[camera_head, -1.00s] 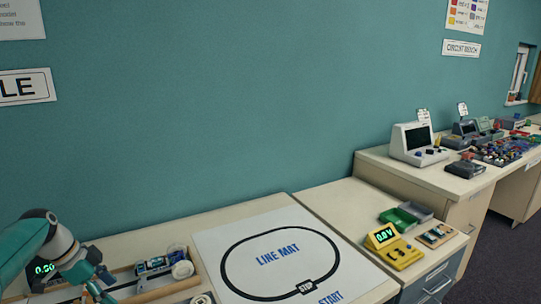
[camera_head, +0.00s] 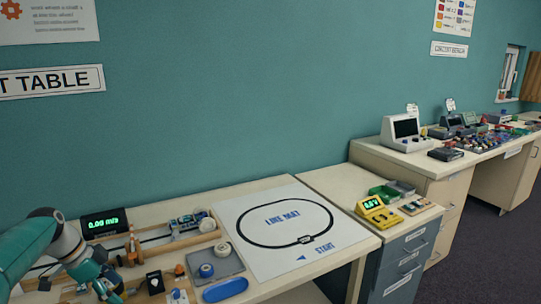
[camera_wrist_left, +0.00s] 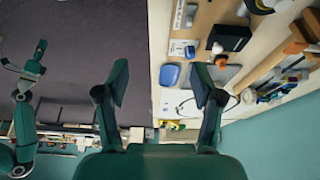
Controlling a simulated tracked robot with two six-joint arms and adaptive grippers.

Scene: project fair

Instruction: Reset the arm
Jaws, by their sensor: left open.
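My left arm comes in from the left in the head view, and its gripper (camera_head: 110,287) hangs over the front left of the table. In the left wrist view the two teal fingers (camera_wrist_left: 160,85) stand wide apart with nothing between them. A blue oval piece (camera_head: 225,290) lies on the table to the gripper's right; it also shows in the wrist view (camera_wrist_left: 170,75), beyond the fingers. Part of my right arm (camera_wrist_left: 24,120) shows at the left edge of the wrist view. Its jaws are too small and cut off to judge.
A display reading 0.00 m/s (camera_head: 103,223) stands behind the left arm, near a wooden track with a small car (camera_head: 187,224). A grey tray with tape rolls (camera_head: 222,252) is beside the line mat (camera_head: 265,262). A yellow meter (camera_head: 378,214) stands farther right. Dark floor is open at the right.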

